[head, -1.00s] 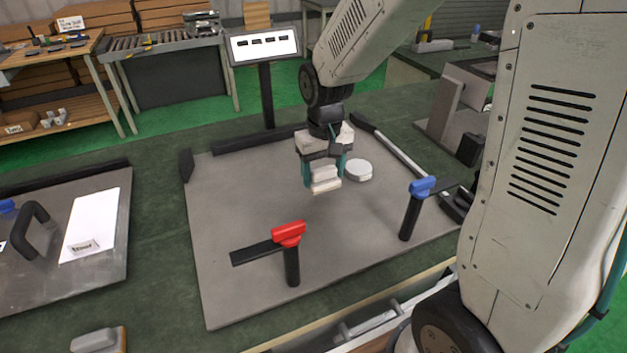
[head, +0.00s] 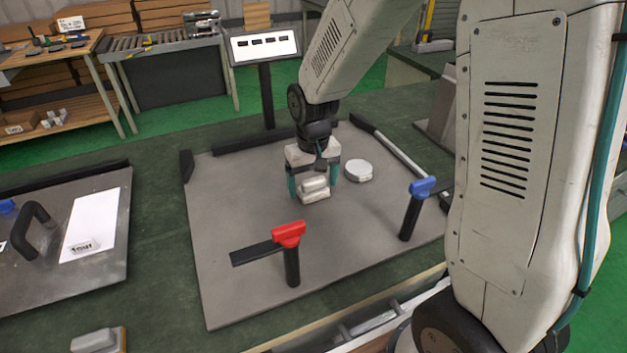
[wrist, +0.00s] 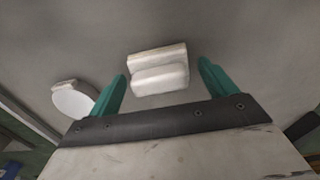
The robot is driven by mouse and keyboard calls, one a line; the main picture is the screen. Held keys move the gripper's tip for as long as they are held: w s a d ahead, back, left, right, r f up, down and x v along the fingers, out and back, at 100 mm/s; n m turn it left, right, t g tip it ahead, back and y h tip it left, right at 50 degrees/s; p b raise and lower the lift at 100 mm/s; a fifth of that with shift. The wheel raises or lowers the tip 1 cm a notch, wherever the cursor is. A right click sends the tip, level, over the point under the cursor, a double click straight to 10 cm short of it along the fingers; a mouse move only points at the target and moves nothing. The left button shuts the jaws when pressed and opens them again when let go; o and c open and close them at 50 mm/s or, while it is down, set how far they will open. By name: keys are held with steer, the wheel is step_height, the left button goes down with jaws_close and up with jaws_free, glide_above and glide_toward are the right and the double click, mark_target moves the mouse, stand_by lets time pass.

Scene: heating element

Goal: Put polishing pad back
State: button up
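A pale block with a raised grip, seemingly the polishing pad (head: 316,195), is on or just above the grey plate (head: 230,190). It also shows in the wrist view (wrist: 158,75). My gripper (head: 313,187) points down over it, with one teal finger on each side. In the wrist view my gripper (wrist: 162,70) is open, with a gap between the block and each finger. The block's underside is hidden, so I cannot tell its exact contact with the plate.
A round white disc (head: 358,171) lies right of the block. A red-topped handle (head: 289,235) and a blue-topped handle (head: 422,188) stand nearer. A screen (head: 264,44) stands behind. Another block (head: 95,341) lies at the lower left.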

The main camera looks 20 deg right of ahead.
mark_target(313, 179)
step_height(313, 179, up, 12)
steer(key=s+d+r, duration=0.1)
steer(key=s+r, duration=0.2)
steer(key=s, duration=0.9)
steer(key=s+d+r+t, duration=0.1)
steer(key=s+d+r, duration=0.1)
steer(key=s, duration=1)
steer(key=shift+s+r, duration=0.35)
steer(key=shift+r, duration=0.45)
steer(key=shift+d, duration=0.1)
